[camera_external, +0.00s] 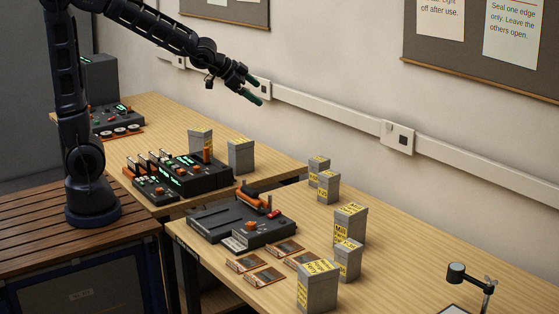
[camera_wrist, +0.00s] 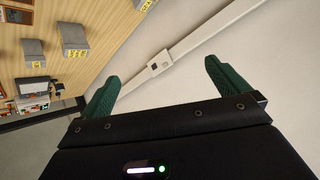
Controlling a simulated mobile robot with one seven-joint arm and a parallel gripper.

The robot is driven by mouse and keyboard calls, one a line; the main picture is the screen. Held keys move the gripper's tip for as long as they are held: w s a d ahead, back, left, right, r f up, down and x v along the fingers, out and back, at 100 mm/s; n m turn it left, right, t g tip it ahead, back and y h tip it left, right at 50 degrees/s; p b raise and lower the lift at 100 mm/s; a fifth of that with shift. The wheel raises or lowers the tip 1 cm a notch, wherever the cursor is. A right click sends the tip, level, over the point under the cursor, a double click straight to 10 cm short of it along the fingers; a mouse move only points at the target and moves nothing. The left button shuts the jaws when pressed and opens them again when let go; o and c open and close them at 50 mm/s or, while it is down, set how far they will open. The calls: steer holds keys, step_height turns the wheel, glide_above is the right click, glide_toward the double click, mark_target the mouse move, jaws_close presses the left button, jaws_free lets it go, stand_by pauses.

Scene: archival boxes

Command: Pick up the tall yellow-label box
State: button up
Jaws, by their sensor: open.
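Several grey archival boxes with yellow labels stand on the near wooden table. The tallest-looking are the front box (camera_external: 317,287) and one farther back (camera_external: 350,224), with a smaller box (camera_external: 347,260) between them. Two small boxes (camera_external: 318,168) (camera_external: 328,187) stand near the wall. Two more grey boxes (camera_external: 200,141) (camera_external: 240,155) stand on the far table. I cannot tell which single box the task names. My gripper (camera_external: 256,90) is open and empty, high above the tables near the wall. In the wrist view its green fingers (camera_wrist: 161,72) are spread, with boxes (camera_wrist: 75,40) at upper left.
A dark device (camera_external: 240,222) and several small brown-edged plates (camera_external: 265,276) lie left of the near boxes. Another dark control device (camera_external: 178,175) sits on the far table. A small lamp-like stand (camera_external: 487,288) is at front right. A wall rail (camera_external: 330,108) runs behind.

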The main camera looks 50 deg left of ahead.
steer(key=w+d+f+m+g+h, duration=0.1)
steer(key=d+f+m+h, duration=0.3)
steer(key=d, duration=1.1)
steer(key=w+d+f+m+g+h, duration=0.1)
steer(key=d+f+m+h, duration=0.3)
steer(key=d, duration=1)
steer(key=s+d+f+m+g+h, duration=0.1)
steer(key=s+d+f+g+h, duration=0.1)
steer(key=s+d+f, duration=0.35)
steer(key=s+d+f+m+g+h, duration=0.1)
steer(key=s+d+f+g, duration=0.1)
steer(key=d, duration=0.6)
steer(key=m+g+h, duration=0.3)
steer(key=g, duration=0.4)
glide_toward(325, 277)
steer(key=s+d+r, duration=0.1)
steer(key=d+r, duration=0.3)
steer(key=r, duration=0.2)
step_height(325, 277, down, 7)
steer(key=shift+a+r, duration=0.15)
steer(key=shift+x, duration=2.5)
steer(key=shift+r, duration=0.15)
steer(key=c, duration=1.1)
steer(key=shift+c, duration=0.2)
